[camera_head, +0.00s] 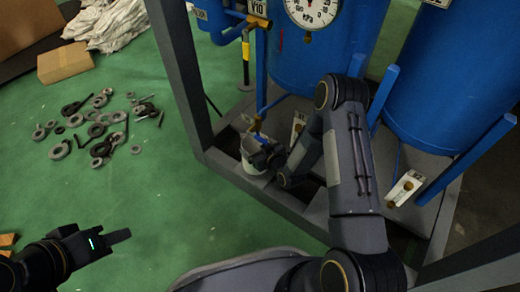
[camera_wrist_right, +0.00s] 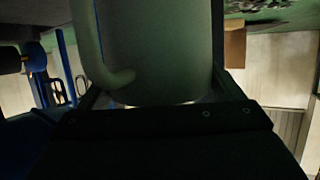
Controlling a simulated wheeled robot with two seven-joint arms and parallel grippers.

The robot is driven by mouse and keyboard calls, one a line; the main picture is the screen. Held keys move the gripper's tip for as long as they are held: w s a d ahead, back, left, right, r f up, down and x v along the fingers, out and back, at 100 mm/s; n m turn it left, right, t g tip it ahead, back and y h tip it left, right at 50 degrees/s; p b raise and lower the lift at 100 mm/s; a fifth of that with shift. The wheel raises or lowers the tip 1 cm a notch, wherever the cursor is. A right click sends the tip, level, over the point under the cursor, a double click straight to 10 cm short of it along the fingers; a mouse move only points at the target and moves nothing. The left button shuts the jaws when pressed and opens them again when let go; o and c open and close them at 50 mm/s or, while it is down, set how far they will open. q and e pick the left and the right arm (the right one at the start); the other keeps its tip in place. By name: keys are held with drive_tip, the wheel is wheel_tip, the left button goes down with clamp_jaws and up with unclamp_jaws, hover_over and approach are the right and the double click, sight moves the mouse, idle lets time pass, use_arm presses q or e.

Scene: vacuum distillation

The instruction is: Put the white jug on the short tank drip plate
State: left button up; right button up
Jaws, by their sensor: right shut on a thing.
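I cannot tell whether the jug's base touches the grey plate (camera_head: 232,128) beneath the tank. My left gripper (camera_head: 118,238) is low at the left, empty, over the green floor; its finger opening is unclear.
A grey frame post (camera_head: 178,65) stands left of the jug. A second blue tank (camera_head: 455,85) stands at the right. Loose metal parts (camera_head: 98,125), a cardboard box (camera_head: 65,62) and white cloth (camera_head: 108,22) lie on the floor at left.

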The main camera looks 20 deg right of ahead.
sight(253, 144)
drive_tip(key=shift+w+d, duration=0.25)
drive_tip(key=shift+d, duration=0.05)
drive_tip(key=f, duration=0.1)
drive_tip(key=f+b, duration=0.2)
drive_tip(key=shift+w+d+f, duration=0.25)
drive_tip(key=shift+d+f, duration=0.1)
drive_tip(key=shift+d, duration=0.05)
drive_tip(key=shift+r, duration=0.1)
drive_tip(key=o, duration=1.2)
drive_tip(key=shift+o, duration=0.2)
